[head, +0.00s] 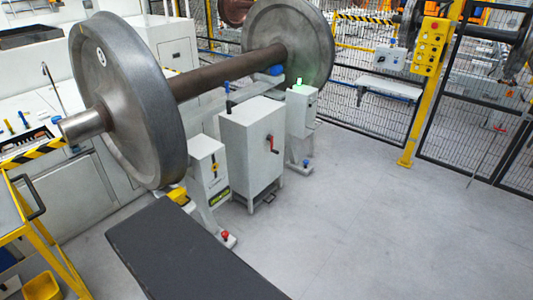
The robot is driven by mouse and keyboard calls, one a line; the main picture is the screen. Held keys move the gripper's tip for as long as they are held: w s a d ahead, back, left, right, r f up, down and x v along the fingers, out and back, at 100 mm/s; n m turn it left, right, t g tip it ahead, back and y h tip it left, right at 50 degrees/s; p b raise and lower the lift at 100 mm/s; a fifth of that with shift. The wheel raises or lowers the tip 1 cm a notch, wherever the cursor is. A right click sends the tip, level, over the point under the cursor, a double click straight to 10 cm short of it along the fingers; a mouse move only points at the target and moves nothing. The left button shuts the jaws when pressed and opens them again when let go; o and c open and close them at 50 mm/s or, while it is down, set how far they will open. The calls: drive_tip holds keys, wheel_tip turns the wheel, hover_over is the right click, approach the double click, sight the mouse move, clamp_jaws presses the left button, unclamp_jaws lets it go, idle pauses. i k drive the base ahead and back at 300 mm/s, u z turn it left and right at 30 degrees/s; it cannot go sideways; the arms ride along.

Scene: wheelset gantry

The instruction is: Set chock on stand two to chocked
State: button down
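A grey wheelset (228,72) with two large wheels rests across two white stands. The near stand (205,158) carries a dark slot with a small yellow lever (214,167) on its face and a yellow-green label. A yellow block (178,194) shows at the lower edge of the near wheel; I cannot tell whether it touches. The far stand (301,110) has a lit green lamp (298,81) on top, with a blue part (275,70) by the axle. I cannot read which stand is number two. My gripper is not in view.
A white cabinet (252,145) with a red-handled crank stands between the stands. A yellow post (430,85) with a button panel and mesh fence closes the right back. A yellow cart frame (55,250) is at left. The grey floor at right is clear.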

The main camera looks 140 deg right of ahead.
sight(179, 195)
drive_tip(key=z, duration=0.55)
drive_tip(key=i, duration=0.2)
drive_tip(key=z, duration=0.45)
drive_tip(key=k, duration=0.15)
drive_tip(key=z, duration=2.3)
drive_tip(key=k, duration=0.15)
drive_tip(key=z, duration=1.5)
